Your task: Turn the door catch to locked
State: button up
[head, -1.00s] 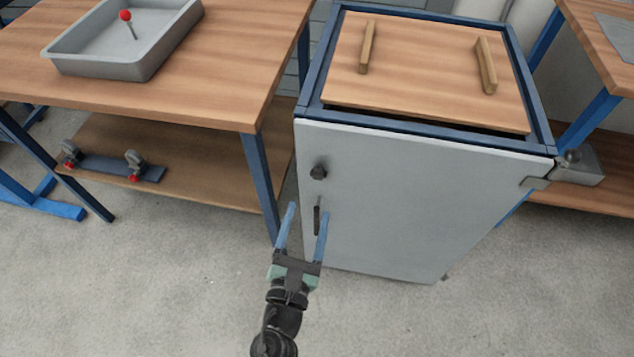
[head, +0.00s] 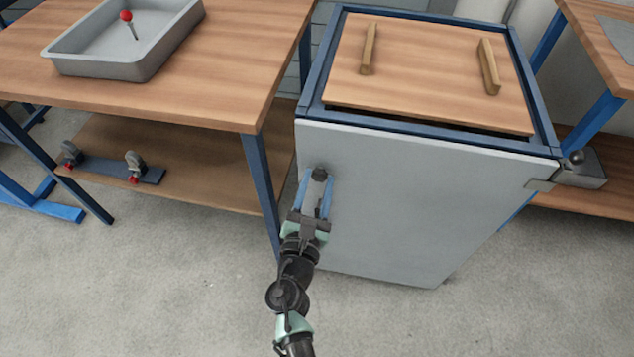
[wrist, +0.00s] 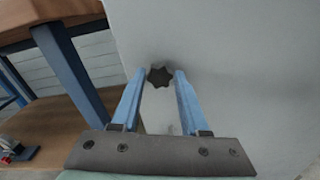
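The door catch is a dark lobed knob (head: 320,174) on the upper left of the grey cabinet door (head: 410,200). It also shows in the wrist view (wrist: 159,76), between the far ends of the fingers. My gripper (head: 317,177) is open, with one blue finger on each side of the knob. In the wrist view my gripper (wrist: 160,73) has a gap between each finger and the knob, though contact is hard to judge. The door looks closed.
A workbench (head: 190,105) with a grey tray (head: 110,68) stands close on the left, its blue leg (head: 262,185) near my gripper. A wooden lid (head: 425,70) with two handles lies on the cabinet. The floor in front is clear.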

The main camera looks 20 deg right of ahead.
grip_shut()
jog(key=shift+f+m+b, duration=0.1)
jog(key=shift+m+b, duration=0.2)
jog(key=m+b, duration=0.2)
jog(key=shift+f+m, duration=0.1)
jog(key=shift+m, duration=0.3)
jog(key=m+b, duration=0.4)
jog(key=m, duration=0.1)
jog(key=shift+m, duration=0.3)
jog(key=m+b, duration=0.3)
jog(key=m, duration=0.1)
jog(key=shift+m+b, duration=1.65)
jog(key=shift+m, duration=0.75)
